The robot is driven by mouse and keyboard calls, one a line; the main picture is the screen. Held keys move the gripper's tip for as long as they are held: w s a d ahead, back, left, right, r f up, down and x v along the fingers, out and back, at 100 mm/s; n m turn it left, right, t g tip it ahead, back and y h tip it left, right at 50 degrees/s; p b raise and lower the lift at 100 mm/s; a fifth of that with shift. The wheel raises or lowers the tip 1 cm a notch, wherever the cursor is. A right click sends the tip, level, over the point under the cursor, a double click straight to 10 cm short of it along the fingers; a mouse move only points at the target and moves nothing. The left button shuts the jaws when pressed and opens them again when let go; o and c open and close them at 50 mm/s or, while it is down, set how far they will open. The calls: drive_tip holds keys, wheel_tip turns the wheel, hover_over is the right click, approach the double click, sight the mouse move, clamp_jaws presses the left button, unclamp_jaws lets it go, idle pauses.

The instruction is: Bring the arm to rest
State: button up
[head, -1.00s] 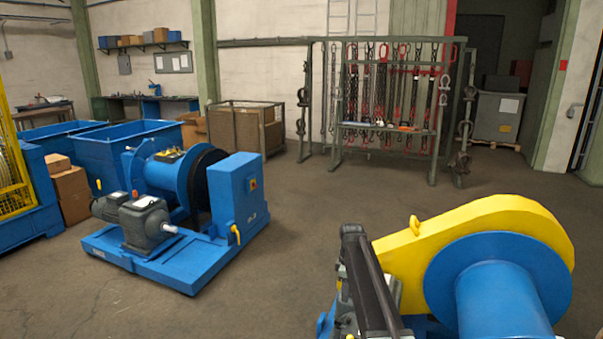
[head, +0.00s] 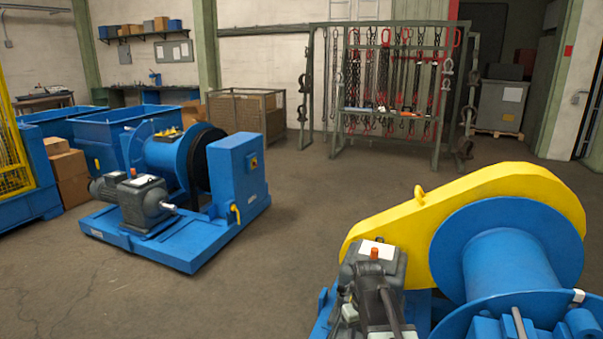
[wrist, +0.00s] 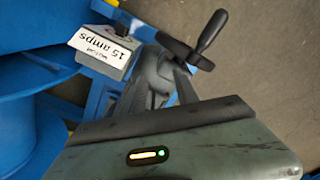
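Dark parts that look like my arm (head: 387,305) show at the bottom of the head view, low in front of the grey gearbox (head: 372,262) of the near machine. I cannot make out my gripper's fingertips there. In the wrist view a grey-green housing with a lit indicator (wrist: 150,155) fills the bottom. Beyond it are dark grey parts and a black two-pronged shape (wrist: 195,50). I cannot tell whether that shape is my gripper or a crank. No held object can be made out.
The near machine has a yellow chain guard (head: 480,205) and a blue drum (head: 510,262). A labelled grey box (wrist: 100,52) shows in the wrist view. A second blue winch (head: 180,190) stands left. A chain rack (head: 390,90) is at the back. Floor between is clear.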

drive_tip(key=s+f+m+b, duration=0.45)
drive_tip(key=s+f, duration=0.25)
drive_tip(key=s, duration=0.2)
wheel_tip(320, 180, up, 16)
drive_tip(key=p, duration=1.4)
drive_tip(key=shift+w+n+p, duration=0.35)
drive_tip(key=shift+w, duration=0.1)
drive_tip(key=shift+a+f, duration=0.1)
drive_tip(key=shift+f, duration=0.05)
drive_tip(key=shift+o, duration=0.2)
